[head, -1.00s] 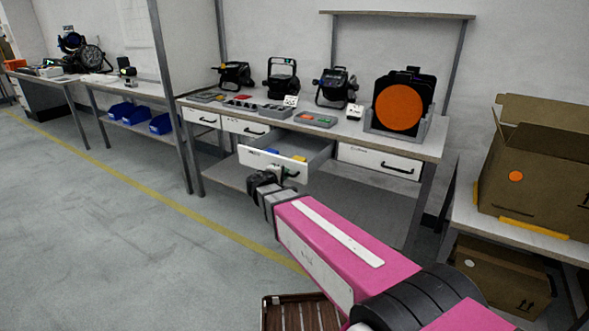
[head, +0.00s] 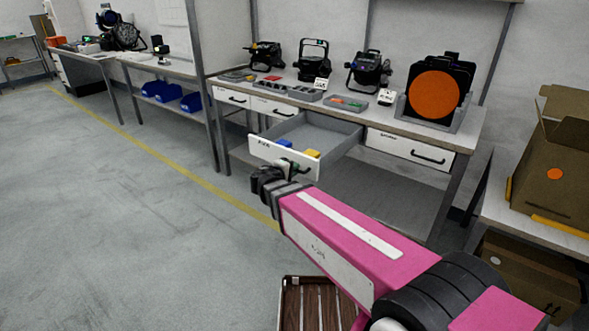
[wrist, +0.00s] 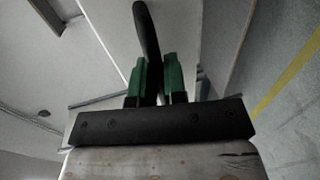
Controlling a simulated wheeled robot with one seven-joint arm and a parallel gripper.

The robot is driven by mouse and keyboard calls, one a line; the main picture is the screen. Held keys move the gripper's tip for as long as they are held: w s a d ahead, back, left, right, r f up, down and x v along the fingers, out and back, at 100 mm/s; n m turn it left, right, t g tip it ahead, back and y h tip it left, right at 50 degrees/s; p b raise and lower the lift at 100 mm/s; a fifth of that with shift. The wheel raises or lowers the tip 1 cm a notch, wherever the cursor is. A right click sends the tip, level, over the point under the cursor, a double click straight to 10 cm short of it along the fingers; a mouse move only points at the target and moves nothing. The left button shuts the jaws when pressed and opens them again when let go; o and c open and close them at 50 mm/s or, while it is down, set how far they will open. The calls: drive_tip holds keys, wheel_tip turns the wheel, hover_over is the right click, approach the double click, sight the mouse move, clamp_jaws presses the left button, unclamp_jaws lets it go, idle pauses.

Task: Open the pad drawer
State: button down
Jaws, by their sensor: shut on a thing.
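The open drawer (head: 262,152) has a white front and grey walls. It is pulled well out from under the workbench, and a blue item (head: 284,143) and a yellow item (head: 312,153) lie inside near its front. My gripper (head: 287,168) is at the drawer front in the head view. In the wrist view, the green fingers of my gripper (wrist: 153,82) are shut on the black drawer handle (wrist: 147,35), one on each side of it. The drawer's label is too small to read.
Closed drawers flank it at left (head: 234,97) and right (head: 408,149). The workbench (head: 385,122) carries several lamps, small trays and an orange disc (head: 434,99) in a stand. A cardboard box (head: 548,180) stands at right. The floor at left is clear.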

drive_tip(key=c, duration=1.2)
unclamp_jaws()
drive_tip(key=v, duration=1)
drive_tip(key=shift+s+a, duration=0.25)
drive_tip(key=shift+s, duration=0.05)
drive_tip(key=s+d+f+m+g+y, duration=0.1)
drive_tip(key=d+f+m+g+y, duration=0.3)
drive_tip(key=d+f, duration=0.4)
drive_tip(key=s+d+f+m+g+y, duration=0.2)
drive_tip(key=d+f+m+g+y, duration=0.3)
drive_tip(key=d, duration=1.5)
wheel_tip(320, 180, down, 4)
drive_tip(key=m+g, duration=0.1)
drive_tip(key=g, duration=0.2)
drive_tip(key=shift+s+m+g, duration=0.2)
drive_tip(key=shift+m+g, duration=0.1)
drive_tip(key=shift+m, duration=0.1)
